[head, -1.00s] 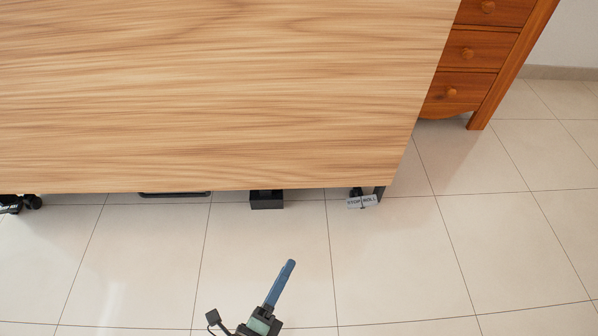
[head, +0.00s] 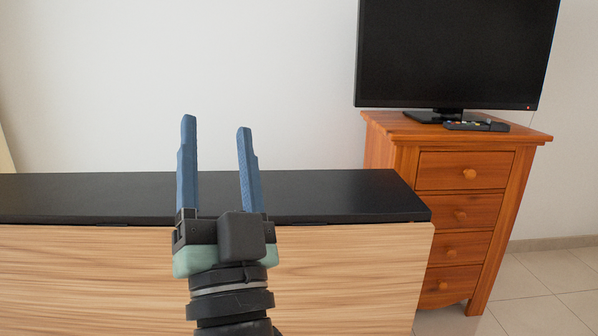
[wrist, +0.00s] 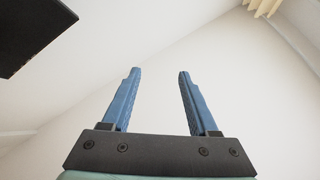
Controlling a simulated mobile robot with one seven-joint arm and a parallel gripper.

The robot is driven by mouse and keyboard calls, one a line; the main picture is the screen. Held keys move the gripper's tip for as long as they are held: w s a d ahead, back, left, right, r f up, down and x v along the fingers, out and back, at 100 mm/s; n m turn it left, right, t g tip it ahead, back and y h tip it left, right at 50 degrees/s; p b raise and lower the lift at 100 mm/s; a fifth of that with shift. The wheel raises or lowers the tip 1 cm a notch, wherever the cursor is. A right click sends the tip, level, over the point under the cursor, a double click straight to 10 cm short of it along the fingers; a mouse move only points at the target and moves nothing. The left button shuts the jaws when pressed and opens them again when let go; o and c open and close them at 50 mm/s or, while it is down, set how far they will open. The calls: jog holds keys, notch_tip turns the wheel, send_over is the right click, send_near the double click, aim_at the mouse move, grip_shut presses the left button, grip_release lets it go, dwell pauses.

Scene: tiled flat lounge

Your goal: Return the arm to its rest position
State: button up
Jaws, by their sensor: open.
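My gripper (head: 217,125) is raised in the middle of the head view, with its two blue fingers pointing up and spread apart. Nothing is between them. It appears in front of the black top and wood-grain front of a cabinet. In the wrist view my gripper (wrist: 159,72) is also open and empty, with white wall and ceiling beyond the fingertips.
The low cabinet (head: 345,195) has a bare black top. To its right stands an orange-brown chest of drawers (head: 463,215) carrying a black television (head: 455,55) and remotes (head: 476,126). Tiled floor (head: 545,310) is clear at the lower right. A dark panel (wrist: 30,30) shows in the wrist view.

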jog(key=s+d+r+n+t+h+p, duration=0.1)
jog(key=s+d+r+h+p, duration=0.3)
jog(key=r, duration=0.6)
jog(key=s+d+r+n+t+h+p, duration=0.1)
jog(key=s+d+r+n+h+p, duration=0.2)
jog(key=s+r, duration=0.55)
notch_tip(320, 180, up, 36)
jog(key=w+m+p, duration=0.1)
jog(key=w+p, duration=0.1)
jog(key=p, duration=3.3)
jog(key=shift+w+d+r+y, duration=0.25)
jog(key=shift+d+y, duration=0.05)
jog(key=shift+d, duration=0.1)
jog(key=shift+r, duration=0.2)
jog(key=shift+c, duration=0.8)
jog(key=shift+f, duration=0.1)
